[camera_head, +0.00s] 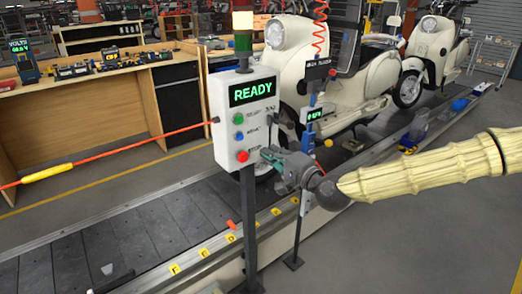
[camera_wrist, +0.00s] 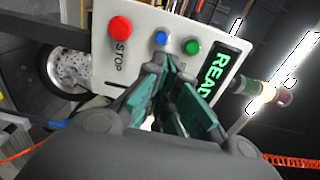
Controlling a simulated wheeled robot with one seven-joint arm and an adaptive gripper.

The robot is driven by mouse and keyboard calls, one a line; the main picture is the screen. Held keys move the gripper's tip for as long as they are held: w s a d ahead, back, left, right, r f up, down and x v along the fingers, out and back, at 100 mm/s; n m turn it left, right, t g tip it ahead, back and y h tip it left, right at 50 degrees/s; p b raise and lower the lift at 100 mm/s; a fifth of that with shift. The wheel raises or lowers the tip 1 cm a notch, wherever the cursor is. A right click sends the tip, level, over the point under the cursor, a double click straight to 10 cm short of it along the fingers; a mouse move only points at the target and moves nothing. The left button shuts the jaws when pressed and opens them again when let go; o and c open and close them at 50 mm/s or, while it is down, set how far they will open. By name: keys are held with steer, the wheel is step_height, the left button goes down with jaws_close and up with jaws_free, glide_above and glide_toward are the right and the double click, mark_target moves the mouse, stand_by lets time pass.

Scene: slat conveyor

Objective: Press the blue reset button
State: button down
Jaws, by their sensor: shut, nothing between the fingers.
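The white control box (camera_head: 218,130) stands on a dark post, and its screen reads READY in green. The blue button (camera_head: 238,135) sits between the green button (camera_head: 238,118) above and the red STOP button (camera_head: 242,156) below. In the wrist view the box appears turned, with the blue button (camera_wrist: 161,38) just beyond my fingertips, between the red (camera_wrist: 120,28) and green (camera_wrist: 192,47) buttons. My gripper (camera_head: 266,152) is shut and empty, at the right side of the panel. In the wrist view my gripper (camera_wrist: 167,62) points at the panel; I cannot tell whether it touches.
A slat conveyor (camera_head: 130,228) runs behind the box, carrying cream scooters (camera_head: 355,85). A red cord with a yellow sleeve (camera_head: 48,173) stretches left from the box. A second, smaller panel (camera_head: 313,114) stands right of the box. Grey floor (camera_head: 400,240) is clear in front.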

steer(key=v, duration=0.2)
steer(key=shift+s+d+f, duration=0.1)
steer(key=shift+s+d, duration=0.1)
steer(key=shift+s, duration=0.05)
steer(key=s+a+f+n+g+h, duration=0.1)
steer(key=s+f+g, duration=0.2)
steer(key=s+f, duration=0.55)
steer(key=s+f+n+g+h, duration=0.2)
steer(key=s+f, duration=0.1)
steer(key=f, duration=1.1)
steer(key=s+a+f+n+g+h, duration=0.1)
steer(key=s+f+g, duration=0.2)
steer(key=s+f, duration=0.55)
steer(key=s+d+f+n+g+h, duration=0.1)
steer(key=s+d+f+n+g, duration=0.15)
steer(key=s+f, duration=0.4)
steer(key=s+d+f+n+g+h, duration=0.1)
steer(key=s+d+f+h, duration=0.1)
steer(key=s+d+f, duration=0.4)
steer(key=s+d+f+n+g+h, duration=0.2)
steer(key=s+d+f, duration=0.3)
steer(key=s+d, duration=0.5)
steer(key=shift+s+f+n+g+h, duration=0.4)
steer(key=shift+s+h, duration=0.25)
steer(key=shift+h, duration=0.25)
